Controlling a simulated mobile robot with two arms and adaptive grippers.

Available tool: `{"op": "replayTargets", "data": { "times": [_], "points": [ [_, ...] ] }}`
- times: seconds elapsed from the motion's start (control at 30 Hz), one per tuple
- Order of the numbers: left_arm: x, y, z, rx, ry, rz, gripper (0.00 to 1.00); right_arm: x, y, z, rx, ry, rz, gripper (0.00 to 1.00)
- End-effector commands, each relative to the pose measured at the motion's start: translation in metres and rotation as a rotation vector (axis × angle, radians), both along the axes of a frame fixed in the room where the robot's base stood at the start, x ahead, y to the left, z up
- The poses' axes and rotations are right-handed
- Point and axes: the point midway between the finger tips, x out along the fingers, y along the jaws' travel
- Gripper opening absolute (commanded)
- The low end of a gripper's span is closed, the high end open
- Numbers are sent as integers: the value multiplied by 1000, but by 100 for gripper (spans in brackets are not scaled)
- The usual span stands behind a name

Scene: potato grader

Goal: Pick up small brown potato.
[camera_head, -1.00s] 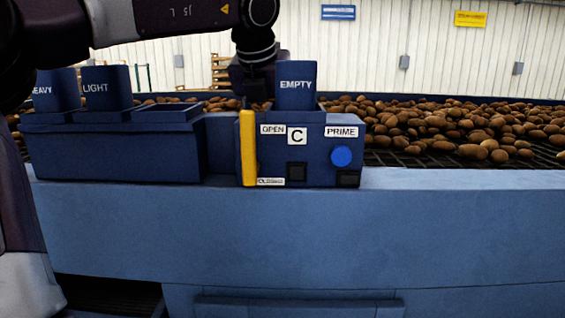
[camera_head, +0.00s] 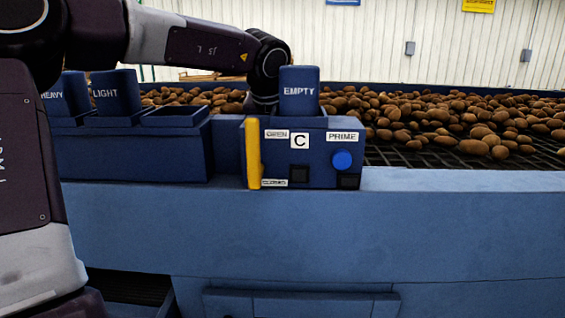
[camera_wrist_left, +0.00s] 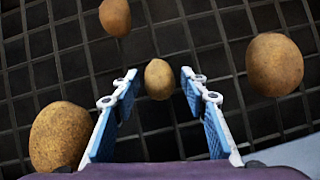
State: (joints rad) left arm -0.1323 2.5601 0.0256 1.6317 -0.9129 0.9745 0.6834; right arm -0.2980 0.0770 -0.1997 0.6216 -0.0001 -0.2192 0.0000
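A small brown potato (camera_wrist_left: 158,79) lies on the dark grid belt (camera_wrist_left: 165,30) in the left wrist view. My left gripper (camera_wrist_left: 159,83) is open, with one blue-padded finger on each side of this potato. Gaps show between the potato and both fingers. In the head view my left arm reaches from the left over the panel. The gripper there is hidden behind the EMPTY bin (camera_head: 299,90). My right gripper is in neither view.
Larger potatoes lie around the gripper: one at lower left (camera_wrist_left: 60,137), one at right (camera_wrist_left: 274,65), one at top (camera_wrist_left: 115,16). The control box (camera_head: 318,170) with yellow bar (camera_head: 253,153) and the HEAVY (camera_head: 66,97) and LIGHT (camera_head: 115,92) bins stand in front.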

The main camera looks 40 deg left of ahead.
Motion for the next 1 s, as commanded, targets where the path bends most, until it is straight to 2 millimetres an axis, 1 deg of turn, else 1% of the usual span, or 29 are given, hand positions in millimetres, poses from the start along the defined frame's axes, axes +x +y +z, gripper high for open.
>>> {"op": "replayTargets", "data": {
  "times": [0.03, 0.3, 0.53, 0.67, 0.77, 0.87, 0.97, 1.0],
  "points": [
    [0, 0, 0, 0, 0, 0, 32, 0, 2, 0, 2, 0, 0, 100],
    [0, 0, 0, 0, 0, 0, 4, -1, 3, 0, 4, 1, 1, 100],
    [0, 0, 1, 0, 0, 0, 4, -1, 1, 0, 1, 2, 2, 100],
    [1, 0, 7, 0, -2, 2, 4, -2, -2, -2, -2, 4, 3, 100],
    [1, 1, 17, 1, -4, 3, 4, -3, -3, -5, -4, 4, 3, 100],
    [1, 0, 36, -1, -6, 2, 4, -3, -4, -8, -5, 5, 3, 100],
    [1, 1, 64, -2, -8, 3, 4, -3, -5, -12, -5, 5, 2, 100],
    [2, 0, 77, 0, -7, 2, 4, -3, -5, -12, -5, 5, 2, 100]
  ]
}}
